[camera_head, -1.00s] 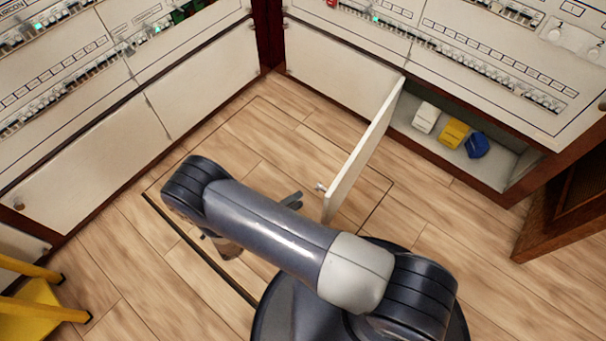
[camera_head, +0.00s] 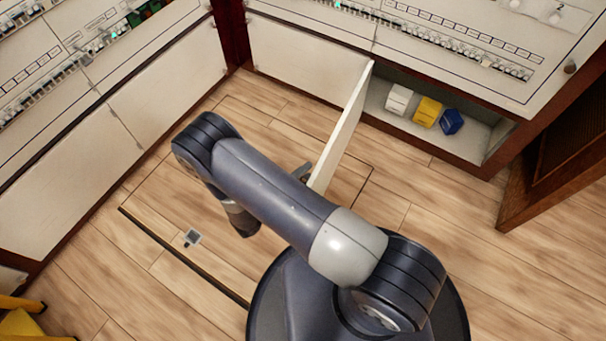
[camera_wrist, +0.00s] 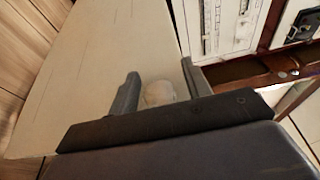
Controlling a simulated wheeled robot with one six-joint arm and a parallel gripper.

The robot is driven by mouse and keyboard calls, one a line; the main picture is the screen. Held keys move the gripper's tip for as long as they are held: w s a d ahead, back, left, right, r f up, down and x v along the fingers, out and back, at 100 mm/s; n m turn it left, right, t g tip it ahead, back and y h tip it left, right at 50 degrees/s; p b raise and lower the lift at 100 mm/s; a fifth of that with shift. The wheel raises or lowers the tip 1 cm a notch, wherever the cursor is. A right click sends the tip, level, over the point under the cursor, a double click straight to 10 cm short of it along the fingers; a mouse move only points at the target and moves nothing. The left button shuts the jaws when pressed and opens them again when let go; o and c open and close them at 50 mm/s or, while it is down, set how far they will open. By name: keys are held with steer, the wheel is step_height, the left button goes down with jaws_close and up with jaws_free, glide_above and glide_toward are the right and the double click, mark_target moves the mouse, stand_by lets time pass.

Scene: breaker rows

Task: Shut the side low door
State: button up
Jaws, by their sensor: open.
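The side low door (camera_head: 342,130) is a white panel standing wide open, swung out from the low cabinet on the right. Its free end points toward me. My gripper (camera_head: 305,172) is at the left face of the door near that free end, partly hidden by my arm. In the wrist view, my gripper (camera_wrist: 160,70) is open, with its two fingers on either side of a pale round knob (camera_wrist: 158,93) on the door panel (camera_wrist: 95,65). Whether the fingers touch the knob or the panel I cannot tell.
The open compartment (camera_head: 482,132) holds a white, a yellow and a blue block (camera_head: 452,121). A brown wooden door (camera_head: 555,165) stands at the right. Yellow steps (camera_head: 22,322) are at the lower left.

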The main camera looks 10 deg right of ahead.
jaws_close()
stand_by(0.5)
